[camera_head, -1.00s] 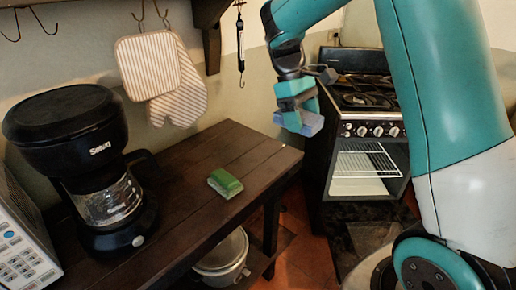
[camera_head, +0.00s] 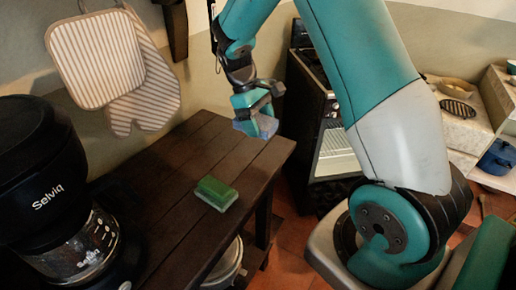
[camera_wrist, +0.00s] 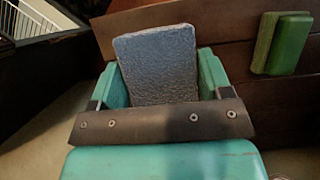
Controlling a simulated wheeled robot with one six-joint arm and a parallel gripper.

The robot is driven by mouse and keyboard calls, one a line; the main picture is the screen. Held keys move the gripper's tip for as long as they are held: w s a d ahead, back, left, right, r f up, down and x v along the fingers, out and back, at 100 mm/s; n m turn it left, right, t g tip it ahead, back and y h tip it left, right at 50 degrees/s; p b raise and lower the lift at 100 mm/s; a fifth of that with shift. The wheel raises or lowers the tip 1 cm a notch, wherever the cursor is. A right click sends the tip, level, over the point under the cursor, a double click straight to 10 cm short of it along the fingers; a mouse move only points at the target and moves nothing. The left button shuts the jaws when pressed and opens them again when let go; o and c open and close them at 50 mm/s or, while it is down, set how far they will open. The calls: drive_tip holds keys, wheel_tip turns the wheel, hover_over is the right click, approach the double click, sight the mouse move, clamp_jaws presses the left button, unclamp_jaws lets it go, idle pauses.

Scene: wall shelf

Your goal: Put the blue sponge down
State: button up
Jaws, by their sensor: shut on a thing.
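The blue sponge (camera_head: 257,127) is held in my gripper (camera_head: 254,108), above the far right end of the dark wooden table (camera_head: 160,196). In the wrist view the blue-grey sponge (camera_wrist: 158,62) stands between the two teal fingers of my gripper (camera_wrist: 163,85), which are shut on it. I cannot tell from the head view how high the sponge is above the table, but no contact shows. Part of the sponge is hidden by the fingers.
A green sponge (camera_head: 216,193) lies on the table near its front edge; it also shows in the wrist view (camera_wrist: 284,43). A black coffee maker (camera_head: 45,180) stands at the left. A striped pot holder and mitt (camera_head: 100,60) hang on the wall. The table's middle is clear.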

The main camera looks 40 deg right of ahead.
sight(263, 158)
wheel_tip(263, 158, down, 9)
drive_tip(key=shift+f, duration=0.1)
idle(0.3)
drive_tip(key=o, duration=0.8)
drive_tip(key=shift+f, duration=0.1)
